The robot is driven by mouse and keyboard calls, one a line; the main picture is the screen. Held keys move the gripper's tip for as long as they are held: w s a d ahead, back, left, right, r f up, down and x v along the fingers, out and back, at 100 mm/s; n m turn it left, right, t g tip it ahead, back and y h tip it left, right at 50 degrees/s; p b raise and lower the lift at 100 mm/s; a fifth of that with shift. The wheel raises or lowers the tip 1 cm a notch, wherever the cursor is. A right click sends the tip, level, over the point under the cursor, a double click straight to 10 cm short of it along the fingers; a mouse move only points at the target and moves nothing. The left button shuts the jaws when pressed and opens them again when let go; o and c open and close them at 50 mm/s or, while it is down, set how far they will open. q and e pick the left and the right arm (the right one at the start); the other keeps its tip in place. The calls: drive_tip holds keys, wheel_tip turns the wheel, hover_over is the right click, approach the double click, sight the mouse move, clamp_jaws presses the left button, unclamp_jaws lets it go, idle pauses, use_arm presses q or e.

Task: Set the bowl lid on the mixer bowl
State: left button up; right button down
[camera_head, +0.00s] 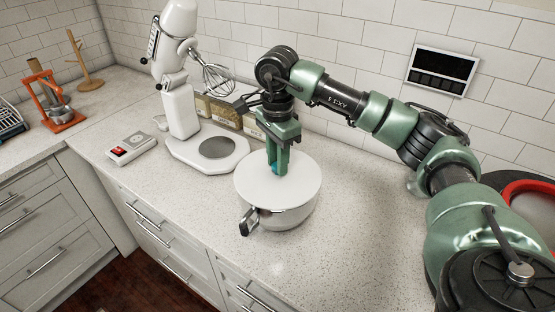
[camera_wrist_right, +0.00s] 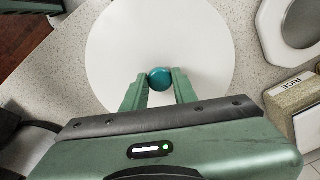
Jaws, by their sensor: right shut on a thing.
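The bowl lid (camera_head: 258,188) is a flat white disc with a teal knob (camera_wrist_right: 160,78) at its middle. The steel mixer bowl (camera_head: 285,217) stands on the counter, with a black-ended handle toward the front left. The lid lies over the bowl's top and hides its inside; it looks level, but I cannot tell whether it rests fully on the rim. My right gripper (camera_head: 277,171) points down at the lid's middle, shut on the knob. In the right wrist view the fingers (camera_wrist_right: 159,88) flank the knob, and the lid (camera_wrist_right: 120,40) fills the upper middle.
A white stand mixer (camera_head: 182,110) with a raised whisk (camera_head: 218,79) stands left of the bowl. Boxes (camera_head: 222,112), one labelled RICE in the wrist view (camera_wrist_right: 293,93), stand behind. The counter (camera_head: 335,255) right of the bowl is clear.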

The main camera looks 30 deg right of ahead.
drive_tip(key=shift+f+b, duration=0.3)
drive_tip(key=shift+f, duration=0.05)
idle(0.5)
drive_tip(key=shift+c, duration=2.3)
unclamp_jaws()
drive_tip(key=shift+r+p, duration=2.35)
drive_tip(key=shift+r, duration=1.25)
drive_tip(key=shift+f, duration=0.15)
